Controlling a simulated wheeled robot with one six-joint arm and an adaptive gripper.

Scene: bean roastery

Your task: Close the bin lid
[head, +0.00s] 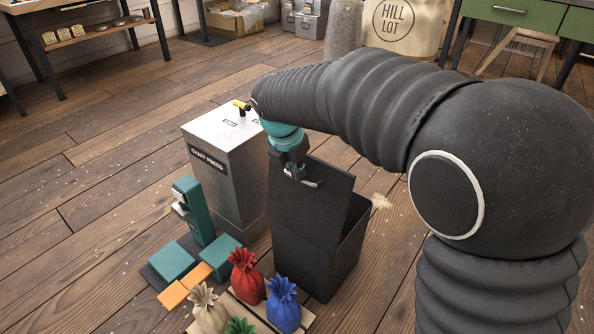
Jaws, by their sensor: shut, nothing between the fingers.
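The dark bin (329,268) stands on the wooden floor at the middle of the head view. Its lid (312,212) is raised at a steep slant, and it hides most of the opening. A strip of reddish interior shows at the right, beside the lid. My gripper (304,181) is shut and empty at the upper edge of the lid, in front of its near face. I cannot tell whether the fingertips touch the lid.
A grey cabinet (229,178) with a yellow-handled lever stands left of the bin. A teal device (195,210), teal and orange blocks, and several tied sacks, including a red one (247,277) and a blue one (283,306), are close in front. Open floor lies far left.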

